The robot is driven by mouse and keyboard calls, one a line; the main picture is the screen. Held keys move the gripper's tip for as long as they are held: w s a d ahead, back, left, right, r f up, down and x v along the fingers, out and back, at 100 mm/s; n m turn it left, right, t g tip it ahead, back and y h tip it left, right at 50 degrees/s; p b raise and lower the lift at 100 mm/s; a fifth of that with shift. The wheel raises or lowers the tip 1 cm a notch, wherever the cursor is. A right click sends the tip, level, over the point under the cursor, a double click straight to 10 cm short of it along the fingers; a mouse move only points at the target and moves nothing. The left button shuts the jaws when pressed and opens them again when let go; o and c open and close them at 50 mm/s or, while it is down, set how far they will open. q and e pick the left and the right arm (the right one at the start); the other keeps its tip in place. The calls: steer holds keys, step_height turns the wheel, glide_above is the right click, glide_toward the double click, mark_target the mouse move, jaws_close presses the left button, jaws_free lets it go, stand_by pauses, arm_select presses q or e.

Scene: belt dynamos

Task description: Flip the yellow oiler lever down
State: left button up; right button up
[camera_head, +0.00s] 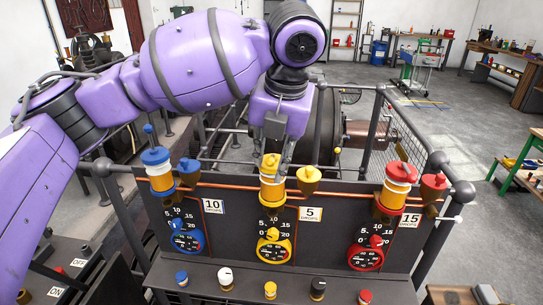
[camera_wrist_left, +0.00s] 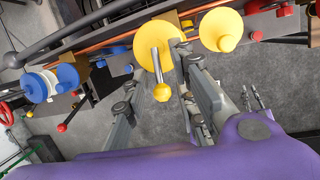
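The yellow oiler (camera_head: 272,186) stands in the middle of the dark panel, between the blue oiler (camera_head: 158,172) and the red oiler (camera_head: 395,190). My left gripper (camera_head: 276,156) is at the top of the yellow oiler and partly hides it. In the left wrist view, the yellow lid (camera_wrist_left: 140,32) carries a grey lever with a yellow ball end (camera_wrist_left: 162,92). The lever lies between the two fingers of my left gripper (camera_wrist_left: 157,72), which are apart. The right finger is close to the lid's edge; contact cannot be told. My right gripper is not in view.
Yellow (camera_head: 310,180), blue (camera_head: 188,172) and red (camera_head: 432,186) funnel cups stand beside the oilers on a copper pipe. Coloured gauges (camera_head: 274,247) and small knobs are below. A grey rail frame (camera_head: 380,110) surrounds the machine behind.

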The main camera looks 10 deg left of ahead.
arm_select(q)
steer(key=v, duration=1.2)
steer(key=shift+a, duration=0.1)
